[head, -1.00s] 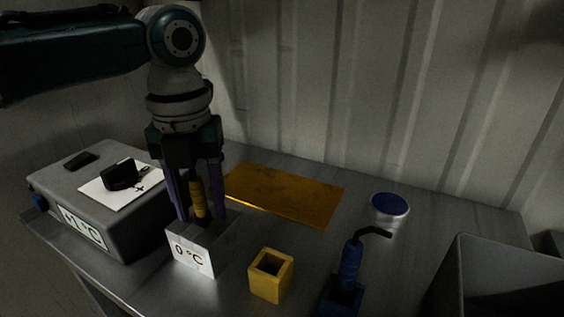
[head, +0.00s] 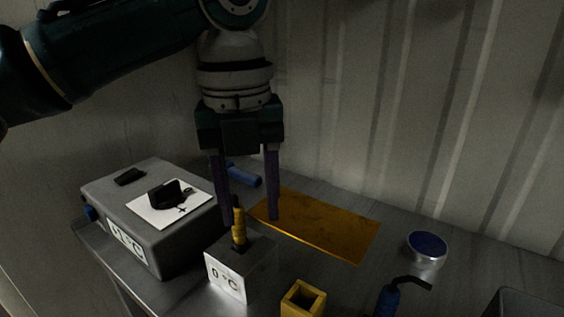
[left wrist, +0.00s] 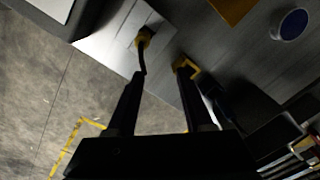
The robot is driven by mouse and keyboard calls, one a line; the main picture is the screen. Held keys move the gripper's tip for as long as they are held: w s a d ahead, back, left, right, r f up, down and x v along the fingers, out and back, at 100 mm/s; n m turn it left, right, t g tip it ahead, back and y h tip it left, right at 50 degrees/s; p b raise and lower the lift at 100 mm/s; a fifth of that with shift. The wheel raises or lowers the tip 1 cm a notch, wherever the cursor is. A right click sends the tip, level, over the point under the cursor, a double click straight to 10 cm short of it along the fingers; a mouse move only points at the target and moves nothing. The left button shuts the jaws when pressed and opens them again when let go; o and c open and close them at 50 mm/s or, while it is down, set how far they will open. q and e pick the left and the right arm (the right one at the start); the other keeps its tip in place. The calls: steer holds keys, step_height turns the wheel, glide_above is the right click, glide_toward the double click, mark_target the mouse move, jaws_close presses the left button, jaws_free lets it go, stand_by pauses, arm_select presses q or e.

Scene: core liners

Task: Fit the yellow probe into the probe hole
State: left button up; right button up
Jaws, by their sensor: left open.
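The yellow probe (head: 239,225) stands about upright in the top of the grey block marked 0 °C (head: 249,262). Its black upper end points up and its lower end is hidden in the block, so the probe hole's depth cannot be seen. My left gripper (head: 250,221) is open and empty, with its long purple fingers above and around the probe's upper part in the picture; contact is not visible. In the left wrist view the probe (left wrist: 144,36) shows beyond the spread fingertips (left wrist: 160,72). My right gripper is not in view.
A grey box marked +1 °C (head: 150,215) stands left of the block. A yellow square holder (head: 303,300), a blue tool (head: 388,298) and a blue-lidded tin (head: 427,245) stand to the right. An orange plate (head: 330,228) and a blue cylinder (head: 243,175) lie behind.

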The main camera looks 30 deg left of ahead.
arm_select(q)
steer(key=s+d+f+n, duration=0.2)
steer(key=s+n, duration=0.1)
steer(key=n, duration=0.1)
steer(key=s+d+f+n+t+h, duration=0.1)
steer(key=s+d+f+n, duration=0.2)
steer(key=s+n, duration=0.1)
steer(key=s+d+f+n+h, duration=0.1)
steer(key=s+d+f+n, duration=0.2)
steer(key=n, duration=0.2)
steer(key=shift+s+t, duration=0.3)
steer(key=shift+t, duration=0.1)
steer(key=s+a+n+y, duration=0.1)
steer(key=s+a+n, duration=0.1)
steer(key=s+n, duration=0.2)
steer(key=s+a+n+t+y, duration=0.1)
steer(key=s+a+n, duration=0.2)
steer(key=n, duration=0.6)
steer(key=shift+s+a+r, duration=0.15)
steer(key=shift+s+a, duration=0.2)
steer(key=shift+s, duration=0.35)
